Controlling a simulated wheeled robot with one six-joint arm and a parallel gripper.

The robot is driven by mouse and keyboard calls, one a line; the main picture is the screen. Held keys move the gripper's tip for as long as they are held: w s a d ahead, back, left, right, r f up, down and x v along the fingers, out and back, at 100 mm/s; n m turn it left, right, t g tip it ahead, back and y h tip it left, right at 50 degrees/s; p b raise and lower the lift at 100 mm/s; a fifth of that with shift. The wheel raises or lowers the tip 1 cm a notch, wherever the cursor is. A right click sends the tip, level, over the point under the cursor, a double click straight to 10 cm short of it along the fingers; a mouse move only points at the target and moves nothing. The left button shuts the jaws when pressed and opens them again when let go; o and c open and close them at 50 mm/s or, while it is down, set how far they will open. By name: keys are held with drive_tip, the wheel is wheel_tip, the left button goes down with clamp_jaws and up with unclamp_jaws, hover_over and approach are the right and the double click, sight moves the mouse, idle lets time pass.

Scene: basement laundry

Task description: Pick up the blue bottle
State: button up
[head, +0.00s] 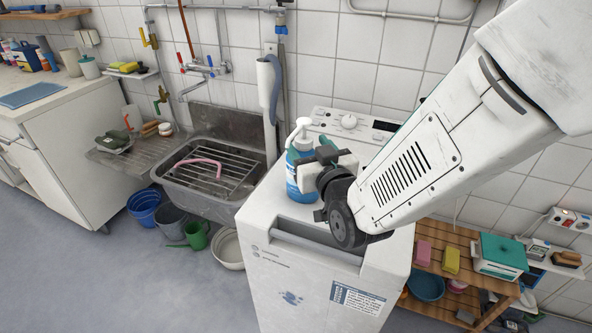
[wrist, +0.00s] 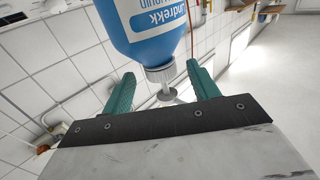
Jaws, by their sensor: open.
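The blue bottle (head: 292,178) stands upright on top of the white washing machine (head: 262,215), with a white pump head and a label. In the wrist view the bottle (wrist: 145,28) shows upside down, its white collar and pump between my two teal fingers. My gripper (head: 314,154) is at the right of the bottle at upper height, partly covering it in the head view. In the wrist view my gripper (wrist: 160,72) is open, with a visible gap between each finger and the collar. Whether the fingers reach fully past the neck I cannot tell.
A metal sink (head: 222,150) with a wire rack lies left of the machine, and a grey pipe rises behind it. A wooden shelf (head: 455,262) with sponges and a bowl stands at right. Buckets and a green watering can (head: 196,236) stand on the floor.

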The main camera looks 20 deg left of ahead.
drive_tip(key=shift+x, duration=1.55)
clamp_jaws()
drive_tip(key=shift+r, duration=0.1)
